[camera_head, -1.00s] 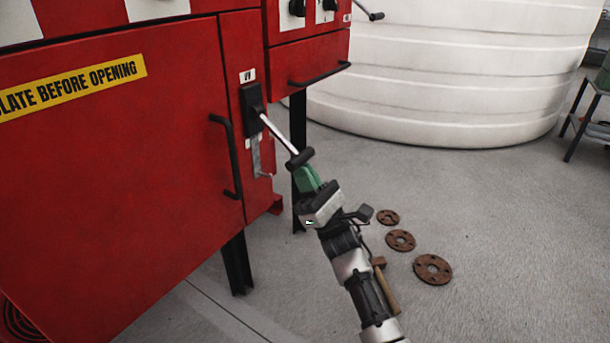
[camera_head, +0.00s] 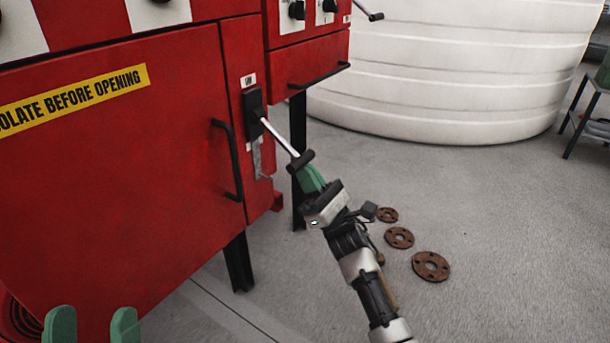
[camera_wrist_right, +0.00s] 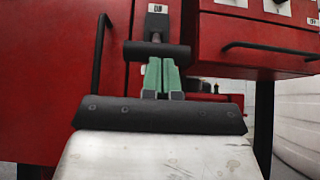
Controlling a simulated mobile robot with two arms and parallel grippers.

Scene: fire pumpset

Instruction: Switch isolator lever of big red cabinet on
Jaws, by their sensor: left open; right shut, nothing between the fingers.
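The big red cabinet (camera_head: 130,170) fills the left of the head view. Its isolator lever (camera_head: 280,138) has a metal shaft and a black cross handle (camera_head: 301,161), and slants down and outward from a black switch plate (camera_head: 253,112). My right gripper (camera_head: 309,177) is shut and empty, with its green fingertips at the underside of the handle. The right wrist view shows the handle (camera_wrist_right: 156,51) just beyond the fingertips (camera_wrist_right: 161,62); whether they touch I cannot tell. My left gripper (camera_head: 92,318) is open and empty at the bottom left, in front of the cabinet.
A black door handle (camera_head: 228,160) stands out left of the lever. A smaller red cabinet (camera_head: 305,60) with a bar handle is to the right. A white tank (camera_head: 450,70) is behind. Rusty flanges (camera_head: 430,266) lie on the floor at right.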

